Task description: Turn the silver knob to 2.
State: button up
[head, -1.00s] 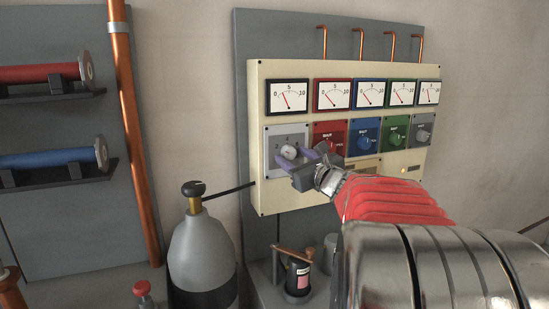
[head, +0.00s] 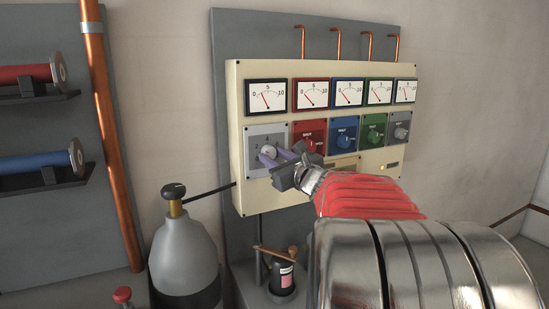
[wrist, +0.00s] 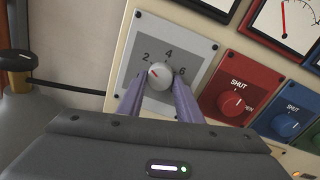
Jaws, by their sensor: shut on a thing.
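The silver knob (head: 269,151) sits on a grey square plate (head: 257,138) at the left end of the cream panel. In the wrist view the silver knob (wrist: 160,73) stands among the numbers 2, 4 and 6. A short red mark on its face lies on the left, roughly toward the 2; its exact setting is hard to read. My gripper (head: 272,157) reaches in from the lower right. Its two purple fingers are shut on the knob, one on each side, in the wrist view (wrist: 160,86). The fingers hide the knob's lower sides.
Red (head: 309,138), blue (head: 345,137), green and grey knob plates stand to the right, close to my gripper. Dial gauges (head: 266,96) sit above. A grey gas bottle (head: 184,252) stands at lower left, beside a copper pipe (head: 111,140).

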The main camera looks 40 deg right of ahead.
jog(key=shift+n, duration=1)
jog(key=o, duration=1)
jog(key=v, duration=1.4)
jog(key=shift+w, duration=0.1)
